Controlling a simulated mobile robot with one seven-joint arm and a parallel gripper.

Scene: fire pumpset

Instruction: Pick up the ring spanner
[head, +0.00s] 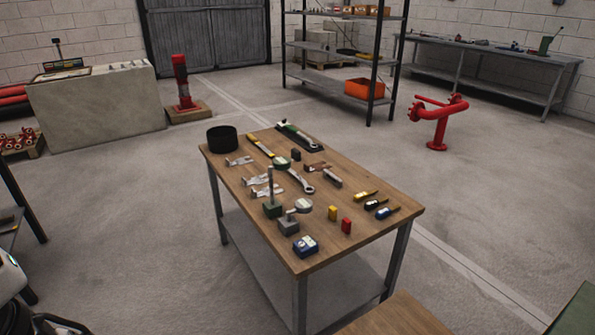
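A wooden-topped workbench (350,199) stands in the middle of the head view with many small tools on it. A silver spanner-like tool (301,182) with a rounded end lies near the middle of the top. A second long tool (298,134), green at one end and silver with a ring-like end at the other, lies on a dark mat at the far edge. Both are small in the picture, so I cannot tell for sure which is the ring spanner. My gripper is not in view.
A black cylinder (222,138) stands at the bench's far left corner. Open concrete floor (130,215) surrounds the bench.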

